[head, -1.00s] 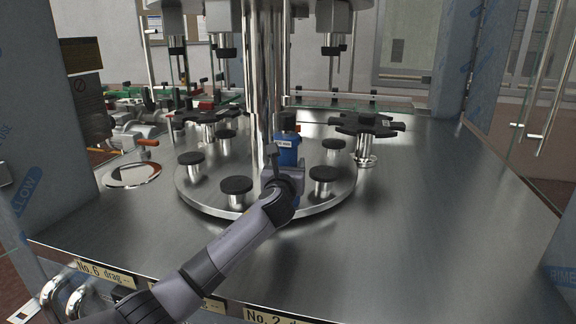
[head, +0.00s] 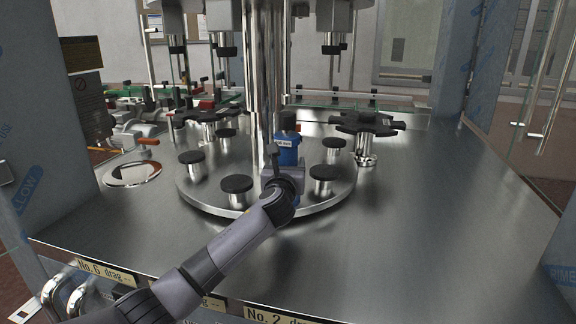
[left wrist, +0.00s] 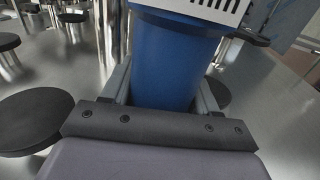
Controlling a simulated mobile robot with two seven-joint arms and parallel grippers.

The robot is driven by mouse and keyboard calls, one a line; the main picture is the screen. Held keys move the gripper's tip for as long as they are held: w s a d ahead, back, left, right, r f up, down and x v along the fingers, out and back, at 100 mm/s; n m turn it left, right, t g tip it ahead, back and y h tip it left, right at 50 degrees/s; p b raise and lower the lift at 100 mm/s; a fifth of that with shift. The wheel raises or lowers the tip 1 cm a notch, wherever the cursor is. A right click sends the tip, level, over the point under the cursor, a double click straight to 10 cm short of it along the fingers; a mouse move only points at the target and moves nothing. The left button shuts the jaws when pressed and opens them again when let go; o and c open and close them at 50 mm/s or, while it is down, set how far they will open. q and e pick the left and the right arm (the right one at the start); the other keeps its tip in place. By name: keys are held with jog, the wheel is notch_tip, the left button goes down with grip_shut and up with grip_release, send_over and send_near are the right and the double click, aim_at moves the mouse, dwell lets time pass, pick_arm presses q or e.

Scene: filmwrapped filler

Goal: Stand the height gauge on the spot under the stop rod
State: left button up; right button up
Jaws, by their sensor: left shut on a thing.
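The height gauge (head: 288,151) is a blue cylinder with a white label and a dark top. In the head view it stands upright over the round turntable (head: 216,207), in front of the chrome column. My left gripper (head: 284,178) is shut on it from the front. In the left wrist view the blue body of the gauge (left wrist: 170,62) fills the space between the fingers (left wrist: 162,88). The gauge's foot is hidden, so I cannot tell whether it touches the plate. I cannot make out the spot or single out the stop rod. My right gripper is not in view.
Black-topped pedestals (head: 237,184) ring the turntable, one close beside my gripper on each side. A black star wheel (head: 366,124) stands at the right, another (head: 208,117) at the left. The steel deck (head: 430,215) at the right is bare.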

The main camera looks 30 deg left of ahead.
pick_arm(q)
jog(key=shift+f, duration=0.1)
jog(key=o, duration=1.6)
jog(key=shift+f, duration=0.15)
jog(key=v, duration=0.7)
jog(key=shift+s, duration=0.15)
